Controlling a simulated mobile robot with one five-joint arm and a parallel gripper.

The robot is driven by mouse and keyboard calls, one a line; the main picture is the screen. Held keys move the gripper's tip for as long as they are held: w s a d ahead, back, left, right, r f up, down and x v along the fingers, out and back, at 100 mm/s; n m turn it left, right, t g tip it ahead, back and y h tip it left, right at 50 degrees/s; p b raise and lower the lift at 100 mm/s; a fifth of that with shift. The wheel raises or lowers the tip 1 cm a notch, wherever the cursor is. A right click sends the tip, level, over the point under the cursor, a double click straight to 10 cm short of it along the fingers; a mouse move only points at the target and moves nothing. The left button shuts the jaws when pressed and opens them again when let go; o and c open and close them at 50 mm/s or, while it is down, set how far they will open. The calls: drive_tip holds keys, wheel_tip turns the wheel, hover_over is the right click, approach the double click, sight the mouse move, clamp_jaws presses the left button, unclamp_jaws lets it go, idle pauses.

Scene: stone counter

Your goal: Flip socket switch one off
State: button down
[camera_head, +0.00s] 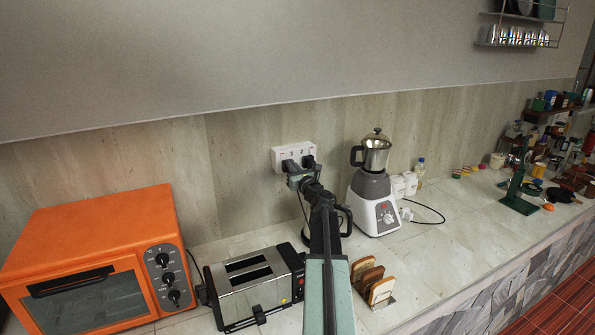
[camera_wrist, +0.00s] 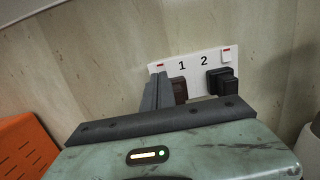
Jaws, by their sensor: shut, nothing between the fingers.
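A white wall socket panel (camera_head: 294,150) marked 1 and 2 is fixed to the backsplash; it also shows in the wrist view (camera_wrist: 205,62). Switch one (camera_wrist: 158,67), at the panel's left end, shows a red mark and is partly hidden by my finger. My gripper (camera_head: 299,180) is shut and empty, just in front of the panel's lower left. In the wrist view, its fingers (camera_wrist: 157,88) reach up just below switch one; I cannot tell whether they touch it.
A black plug (camera_wrist: 222,82) sits under number 2, and a dark plug (camera_wrist: 180,90) under number 1 is partly hidden. An orange oven (camera_head: 95,250), a toaster (camera_head: 250,285), a bread rack (camera_head: 372,283) and a blender (camera_head: 374,190) stand on the counter below.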

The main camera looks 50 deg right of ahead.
drive_tip(key=x, duration=0.5)
drive_tip(key=shift+w+d, duration=0.1)
drive_tip(key=shift+w, duration=0.1)
drive_tip(key=shift+r+p, duration=0.1)
drive_tip(key=shift+p, duration=0.2)
drive_tip(key=shift+w+r+p, duration=0.25)
drive_tip(key=shift+r+p, duration=0.15)
drive_tip(key=shift+r, duration=0.25)
drive_tip(key=shift+s, duration=0.1)
drive_tip(key=p, duration=0.2)
approach(283, 154)
drive_tip(key=s+a+r, duration=0.2)
drive_tip(key=s+r, duration=0.2)
drive_tip(key=s, duration=0.2)
drive_tip(key=shift+s+a, duration=0.25)
drive_tip(key=shift+s, duration=0.05)
